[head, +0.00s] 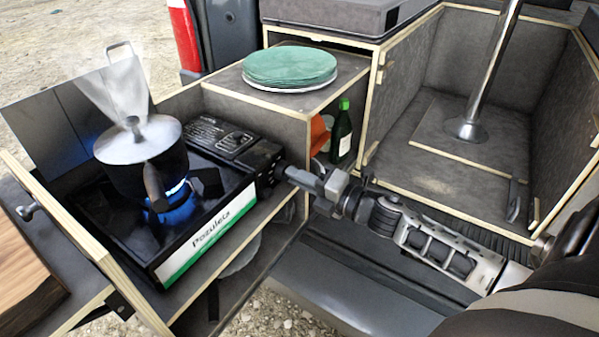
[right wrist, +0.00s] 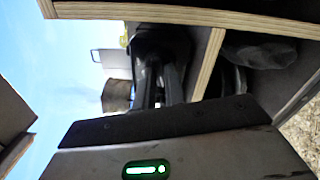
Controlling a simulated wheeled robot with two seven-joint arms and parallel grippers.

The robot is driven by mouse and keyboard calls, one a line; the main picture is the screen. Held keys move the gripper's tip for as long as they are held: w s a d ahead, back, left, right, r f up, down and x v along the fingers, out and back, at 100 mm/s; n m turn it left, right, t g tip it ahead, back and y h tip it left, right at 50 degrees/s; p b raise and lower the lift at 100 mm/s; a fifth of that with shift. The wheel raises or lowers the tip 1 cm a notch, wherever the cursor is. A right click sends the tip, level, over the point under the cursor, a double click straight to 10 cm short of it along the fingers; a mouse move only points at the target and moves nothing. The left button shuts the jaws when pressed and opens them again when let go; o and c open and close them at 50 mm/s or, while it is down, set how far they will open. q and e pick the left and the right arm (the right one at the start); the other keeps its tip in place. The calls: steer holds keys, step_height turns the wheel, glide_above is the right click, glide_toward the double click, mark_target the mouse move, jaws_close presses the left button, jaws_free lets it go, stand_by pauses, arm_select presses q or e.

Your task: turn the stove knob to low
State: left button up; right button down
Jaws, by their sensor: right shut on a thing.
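The black camping stove (head: 205,215) sits in the wooden drawer, with a white and green front label. Blue flame (head: 178,205) burns under a lidded pot (head: 150,165), and steam rises from it. My right gripper (head: 283,172) reaches in from the right and is shut at the stove's right front end, where the knob is. The fingers hide most of the knob, so its setting cannot be read. In the right wrist view, the pot (right wrist: 117,95) shows sideways beyond dark parts. My left gripper is not in view.
A green plate stack (head: 290,68) stands on the shelf behind the stove. A green bottle (head: 341,130) stands in the cubby below. A wooden board (head: 20,265) is at the left. An open compartment (head: 450,125) with a metal post (head: 490,75) is at the right.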

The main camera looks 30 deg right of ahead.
arm_select(q)
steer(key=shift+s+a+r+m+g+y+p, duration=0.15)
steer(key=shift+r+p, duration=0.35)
steer(key=shift+p, duration=0.75)
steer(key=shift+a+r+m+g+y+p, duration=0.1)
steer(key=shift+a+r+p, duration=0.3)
steer(key=shift+p, duration=0.85)
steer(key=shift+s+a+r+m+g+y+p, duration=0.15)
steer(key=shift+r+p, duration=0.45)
steer(key=shift+p, duration=0.65)
arm_select(e)
steer(key=shift+m, duration=6.9)
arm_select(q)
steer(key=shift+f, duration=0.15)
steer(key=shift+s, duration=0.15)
arm_select(e)
steer(key=c, duration=1.5)
jaws_free()
steer(key=shift+o, duration=0.2)
arm_select(q)
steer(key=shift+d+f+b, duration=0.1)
steer(key=shift+b, duration=0.25)
arm_select(e)
steer(key=v, duration=1.6)
steer(key=shift+w, duration=0.1)
